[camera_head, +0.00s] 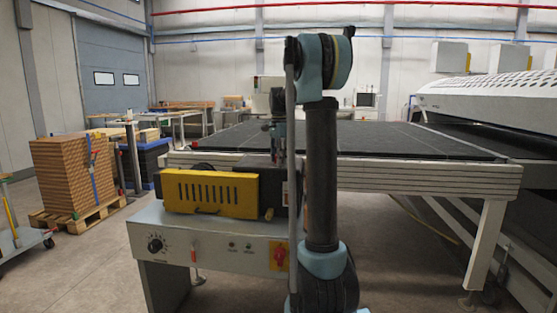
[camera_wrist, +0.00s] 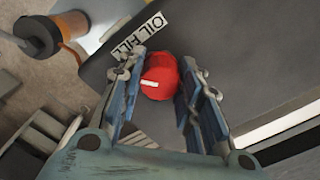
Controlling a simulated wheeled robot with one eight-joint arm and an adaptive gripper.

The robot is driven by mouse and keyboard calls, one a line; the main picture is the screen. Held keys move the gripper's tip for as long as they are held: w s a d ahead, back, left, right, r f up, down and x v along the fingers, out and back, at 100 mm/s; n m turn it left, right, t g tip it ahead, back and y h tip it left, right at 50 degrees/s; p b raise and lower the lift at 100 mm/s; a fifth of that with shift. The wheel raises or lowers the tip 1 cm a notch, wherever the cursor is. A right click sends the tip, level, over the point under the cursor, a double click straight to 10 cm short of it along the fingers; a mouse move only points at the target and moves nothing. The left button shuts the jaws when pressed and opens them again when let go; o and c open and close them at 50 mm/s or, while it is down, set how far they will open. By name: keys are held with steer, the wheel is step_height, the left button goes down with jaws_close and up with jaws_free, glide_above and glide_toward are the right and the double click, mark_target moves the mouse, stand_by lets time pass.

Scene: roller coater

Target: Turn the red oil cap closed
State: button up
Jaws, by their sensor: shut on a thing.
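The red oil cap (camera_wrist: 161,75) is round, with a short white mark on its face, and shows in the middle of the wrist view. It sits on a dark grey surface beside a white label reading "OIL FILL" (camera_wrist: 139,35). My gripper (camera_wrist: 166,72) has one finger on each side of the cap and is shut on it. In the head view I cannot make out the cap; my arm stands in front of that part of the machine.
In the head view a yellow slotted guard (camera_head: 210,192) sits on a grey control cabinet (camera_head: 205,240) with a dial and a red switch (camera_head: 280,254). A long dark conveyor table (camera_head: 395,138) lies behind. Stacked brown boards (camera_head: 70,172) stand on the left.

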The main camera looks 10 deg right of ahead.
steer(key=m, duration=0.4)
steer(key=shift+w, duration=0.1)
steer(key=shift+m, duration=1.9)
steer(key=shift+a, duration=0.1)
steer(key=o, duration=1)
steer(key=shift+o, duration=0.2)
step_height(320, 180, up, 12)
steer(key=shift+f, duration=0.1)
